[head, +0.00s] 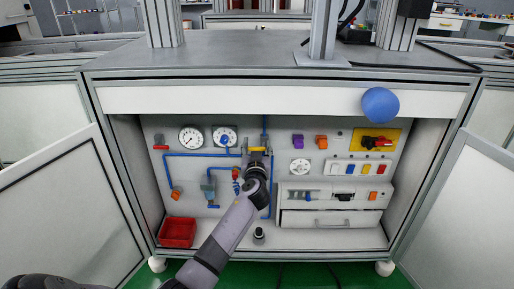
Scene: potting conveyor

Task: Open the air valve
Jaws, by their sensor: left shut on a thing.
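The air valve's yellow handle (257,149) lies level across the upright blue pipe on the cabinet's back panel. My left gripper (257,157) reaches in from below and is shut at the handle, partly hidden by its own wrist. The fingertips are small and dark here, so the exact grip on the handle is hard to see. My right gripper is not in view.
Two round gauges (191,138) and blue pipes are left of the handle. A red bin (178,232) stands at lower left. A yellow plate with a red switch (376,141) and a drawer unit (330,218) are at right. A blue ball (380,105) shows before the upper panel. Open doors flank the cabinet.

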